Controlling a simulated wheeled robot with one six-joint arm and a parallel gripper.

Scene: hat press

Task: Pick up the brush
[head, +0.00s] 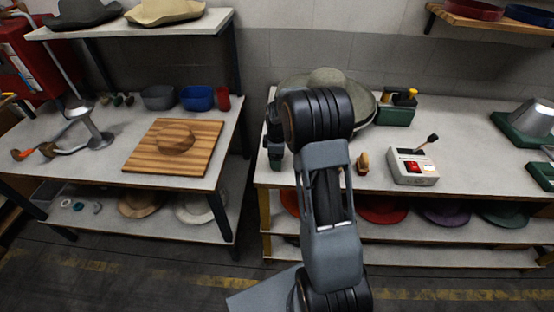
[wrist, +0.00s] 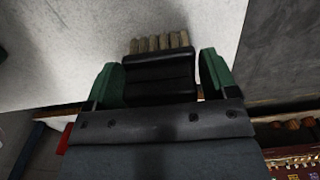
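The brush shows in the wrist view as a black grooved body (wrist: 160,78) with a row of tan bristle tufts (wrist: 160,42) at its far end. Whether the bristles touch the bench is unclear. In the head view my gripper (head: 275,150) is over the left end of the right bench, mostly behind my arm. The brush cannot be made out there.
The right bench (head: 460,165) carries a grey hat (head: 328,78), a small brown object (head: 363,162), a control box with a red button (head: 413,167) and green-based machines. The left bench holds a striped board (head: 150,160). A gap separates the benches.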

